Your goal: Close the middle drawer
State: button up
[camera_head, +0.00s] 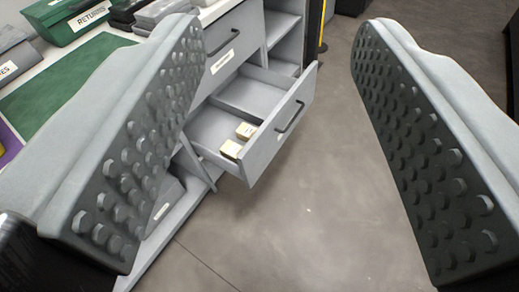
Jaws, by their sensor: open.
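The middle drawer (262,147) is grey and stands pulled out from the cabinet under the bench. Its front has a dark bar handle (290,117). The drawer shows between the fingers, farther off, and nothing is held. The left finger hides part of the cabinet and bench.
A closed labelled drawer (234,40) sits above the open one. The bench top carries a green mat (62,84) and a green box (68,18) at the back left. Open shelves (283,27) stand beyond the drawers. The grey floor (300,215) in front is clear.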

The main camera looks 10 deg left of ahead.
jog(key=w+f+m+g, duration=0.1)
jog(key=w+f, duration=0.1)
jog(key=w+f+m, duration=0.1)
jog(key=w, duration=0.1)
jog(key=w+f+m+g, duration=0.1)
jog(key=w+f, duration=0.1)
jog(key=shift+w+d+f+g, duration=0.3)
jog(key=shift+w+d+f, duration=0.05)
jog(key=shift+d, duration=0.05)
grip_shut()
jog(key=w+d+f+m+g+y, duration=0.15)
jog(key=w+f+m+g, duration=0.45)
jog(key=w+f, duration=0.65)
jog(key=m+g+y, duration=0.3)
jog(key=m+y, duration=0.3)
jog(key=m, duration=0.8)
send_near(258, 144)
jog(key=shift+x, duration=3)
